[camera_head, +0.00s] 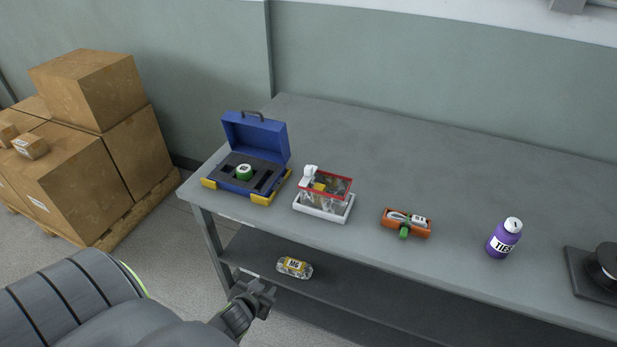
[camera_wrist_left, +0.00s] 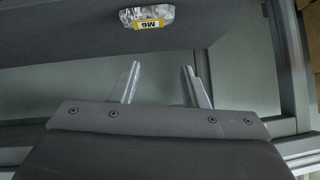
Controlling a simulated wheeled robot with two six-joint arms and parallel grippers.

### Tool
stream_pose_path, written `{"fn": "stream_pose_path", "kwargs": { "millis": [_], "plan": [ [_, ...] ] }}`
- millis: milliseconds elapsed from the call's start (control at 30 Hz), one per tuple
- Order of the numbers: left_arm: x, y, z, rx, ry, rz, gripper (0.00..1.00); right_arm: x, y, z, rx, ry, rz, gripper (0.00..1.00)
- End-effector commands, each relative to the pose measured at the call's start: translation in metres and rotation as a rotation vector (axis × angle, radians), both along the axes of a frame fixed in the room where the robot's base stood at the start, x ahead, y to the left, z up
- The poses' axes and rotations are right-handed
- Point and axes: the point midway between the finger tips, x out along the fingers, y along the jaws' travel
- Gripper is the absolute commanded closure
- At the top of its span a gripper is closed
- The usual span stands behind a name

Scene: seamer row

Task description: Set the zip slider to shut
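A clear zip bag (camera_head: 325,188) with a red strip along its top stands in a white tray (camera_head: 322,217) on the table. A white piece that looks like the zip slider (camera_head: 310,172) sits at the left end of the red strip. My left gripper (camera_head: 266,290) is in front of the table, below the tabletop and well apart from the bag. In the left wrist view my left gripper (camera_wrist_left: 161,72) has its two fingers spread with nothing between them. My right gripper is not in view.
On the table (camera_head: 400,150) are an open blue case (camera_head: 257,137), an orange tray (camera_head: 407,228), a purple bottle (camera_head: 503,241) and a dark device (camera_head: 599,268). An M6 packet (camera_head: 294,268) lies on the lower shelf (camera_head: 340,294). Boxes (camera_head: 75,170) stand left.

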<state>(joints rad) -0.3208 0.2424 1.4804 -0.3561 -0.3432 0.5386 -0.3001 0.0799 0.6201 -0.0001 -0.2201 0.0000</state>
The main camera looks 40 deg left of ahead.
Motion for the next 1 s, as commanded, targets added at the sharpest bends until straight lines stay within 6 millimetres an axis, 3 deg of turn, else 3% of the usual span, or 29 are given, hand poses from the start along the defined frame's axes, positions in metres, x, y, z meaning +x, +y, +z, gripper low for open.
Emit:
{"fn": "stream_pose_path", "kwargs": {
  "millis": [100,200,400,500,600,767,1000],
  "plan": [
    [0.036,0.001,0.061,0.019,-0.173,-0.006,0.6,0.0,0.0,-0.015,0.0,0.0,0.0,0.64],
    [0.056,-0.002,0.115,0.026,-0.308,-0.011,0.6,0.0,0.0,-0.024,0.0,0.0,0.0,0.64],
    [0.07,-0.017,0.21,0.018,-0.543,-0.03,0.6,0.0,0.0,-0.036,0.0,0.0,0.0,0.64],
    [0.069,-0.023,0.244,0.01,-0.625,-0.039,0.6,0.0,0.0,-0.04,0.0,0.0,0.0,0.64],
    [0.067,-0.028,0.264,0.003,-0.674,-0.045,0.6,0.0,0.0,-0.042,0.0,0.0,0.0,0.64],
    [0.072,-0.028,0.275,-0.001,-0.696,-0.047,0.6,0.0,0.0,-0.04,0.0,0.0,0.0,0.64],
    [0.108,-0.02,0.276,0.0,-0.696,-0.048,0.6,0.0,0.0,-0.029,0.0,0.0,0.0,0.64]
  ]
}}
